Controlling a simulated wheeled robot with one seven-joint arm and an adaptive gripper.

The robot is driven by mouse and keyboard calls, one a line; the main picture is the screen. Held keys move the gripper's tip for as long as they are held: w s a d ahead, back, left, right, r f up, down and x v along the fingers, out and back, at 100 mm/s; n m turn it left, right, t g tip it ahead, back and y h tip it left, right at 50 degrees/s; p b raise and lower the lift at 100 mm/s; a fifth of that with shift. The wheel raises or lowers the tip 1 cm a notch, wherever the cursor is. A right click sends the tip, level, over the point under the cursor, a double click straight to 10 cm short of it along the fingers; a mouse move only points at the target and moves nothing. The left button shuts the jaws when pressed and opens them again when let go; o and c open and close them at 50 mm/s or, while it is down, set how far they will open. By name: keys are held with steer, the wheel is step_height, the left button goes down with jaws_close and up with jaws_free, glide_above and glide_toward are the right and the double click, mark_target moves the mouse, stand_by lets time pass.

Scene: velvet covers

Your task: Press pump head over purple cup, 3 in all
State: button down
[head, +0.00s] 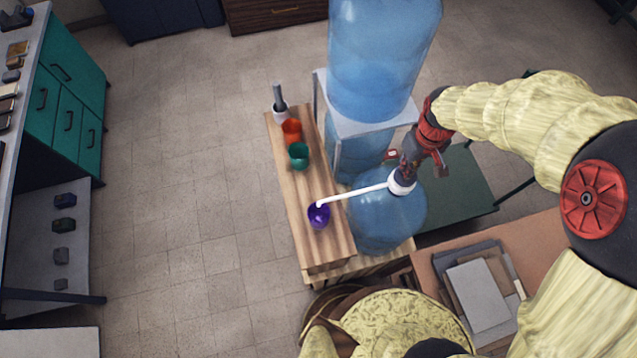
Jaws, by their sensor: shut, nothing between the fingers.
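The purple cup (319,216) stands upright near the front of a narrow wooden bench (290,192). A white spout (352,193) reaches left from the pump head (402,183), and its tip is over the purple cup. The pump head sits on top of a blue water bottle (388,222). My gripper (405,170) is shut and points down at the top of the pump head; it seems to touch it, but the fingertips are small and I cannot be sure. The inside of the cup is too small to read.
A green cup (299,156), an orange cup (292,131) and a white holder (280,114) stand farther back on the bench. A rack with blue bottles (384,60) rises behind the pump. Grey boards (482,295) lie at the lower right.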

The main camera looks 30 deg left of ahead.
steer(key=shift+f, duration=0.5)
steer(key=shift+r, duration=0.2)
steer(key=shift+r+p, duration=0.7)
steer(key=shift+r, duration=0.6)
steer(key=shift+f, duration=0.2)
steer(key=shift+f+b, duration=1)
steer(key=shift+f, duration=0.25)
steer(key=shift+r, duration=0.15)
steer(key=shift+r+p, duration=0.9)
steer(key=shift+r, duration=0.4)
steer(key=shift+r, duration=0.1)
